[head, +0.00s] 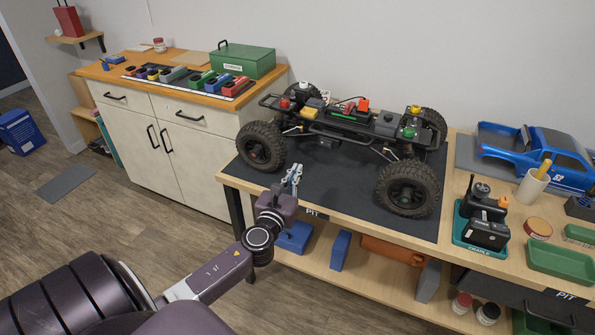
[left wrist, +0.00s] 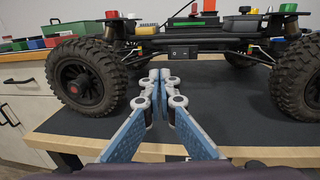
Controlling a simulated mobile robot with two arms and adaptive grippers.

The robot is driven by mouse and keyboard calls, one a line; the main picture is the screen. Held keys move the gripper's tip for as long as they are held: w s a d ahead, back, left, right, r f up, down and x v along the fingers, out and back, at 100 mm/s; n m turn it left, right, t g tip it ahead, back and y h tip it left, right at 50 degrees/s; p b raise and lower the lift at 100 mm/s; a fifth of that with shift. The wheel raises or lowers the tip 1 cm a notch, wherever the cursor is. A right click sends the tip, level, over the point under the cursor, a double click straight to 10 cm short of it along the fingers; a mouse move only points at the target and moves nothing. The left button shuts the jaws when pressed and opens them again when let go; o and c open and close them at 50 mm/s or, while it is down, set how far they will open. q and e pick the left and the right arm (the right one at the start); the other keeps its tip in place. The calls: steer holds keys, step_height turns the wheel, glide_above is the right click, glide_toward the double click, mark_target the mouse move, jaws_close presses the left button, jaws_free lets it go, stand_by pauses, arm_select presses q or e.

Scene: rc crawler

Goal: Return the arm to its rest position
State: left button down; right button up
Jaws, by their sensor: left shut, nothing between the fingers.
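The RC crawler (head: 350,122) stands upright on a dark mat (head: 330,185) on the table, without a body shell. It also shows in the left wrist view (left wrist: 215,42). My left arm (head: 215,275) reaches in from the lower left. My right gripper is not in view.
A blue truck body (head: 530,150), a teal cradle (head: 480,230) and a green tray (head: 562,262) are on the table's right. A cabinet (head: 165,140) with a green toolbox (head: 243,60) stands at the left. A lower shelf (head: 350,285) holds blocks. Floor at the left is mostly clear.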

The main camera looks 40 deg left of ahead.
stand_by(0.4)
arm_select(q)
steer(key=s+d+f+n+g, duration=0.45)
steer(key=s+n, duration=0.35)
steer(key=n, duration=0.2)
steer(key=s+d+f+n+g, duration=0.4)
steer(key=s+f+n, duration=0.2)
steer(key=s+n, duration=0.3)
steer(key=s+d+f+n+g+h, duration=0.2)
steer(key=s+d+n+g+h, duration=0.1)
steer(key=s+d+n, duration=0.4)
steer(key=s+d+f+n+g+h, duration=0.2)
steer(key=s+d+n+h, duration=0.15)
steer(key=s+d, duration=0.45)
step_height(320, 180, down, 27)
steer(key=s+g, duration=0.1)
steer(key=s, duration=0.1)
steer(key=s+a+f+g, duration=0.1)
steer(key=s+a+f, duration=0.2)
steer(key=s+f, duration=1.1)
steer(key=s, duration=0.3)
steer(key=shift+f, duration=0.35)
